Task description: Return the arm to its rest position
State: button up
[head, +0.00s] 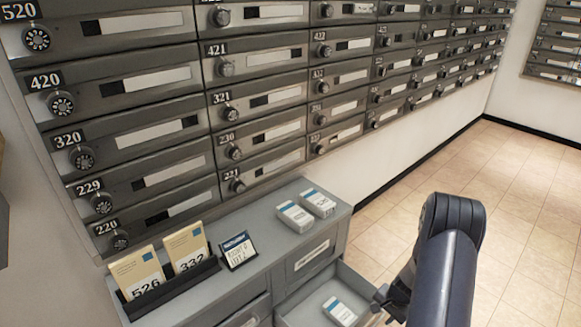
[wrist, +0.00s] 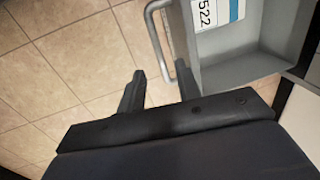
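My arm (head: 447,262) reaches down the right side of the head view. My gripper (wrist: 160,72) is open in the wrist view, its two dark fingers apart with no object held. In the head view it is mostly hidden behind the arm, beside the open drawer's front. The metal drawer handle (wrist: 154,38) passes close to the fingertips and its near end shows in the gap between them. I cannot tell whether they touch. The open drawer (head: 297,312) holds a white box with a blue stripe (head: 340,311), which reads 522 in the wrist view (wrist: 217,12).
A grey cabinet (head: 262,272) carries two white boxes (head: 306,208), a black rack with cards 526 (head: 139,276) and 332 (head: 187,250), and a small sign (head: 238,250). A mailbox wall (head: 240,90) rises behind. Tiled floor (head: 520,200) is clear at right.

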aim_at(376, 323)
jog(key=f, duration=0.1)
jog(key=f+b, duration=0.1)
jog(key=f, duration=0.3)
jog(key=shift+w+a+f+b, duration=0.1)
jog(key=shift+w+a+b, duration=0.2)
jog(key=shift+w+b, duration=0.1)
jog(key=shift+w+a, duration=0.2)
jog(key=shift+w, duration=0.05)
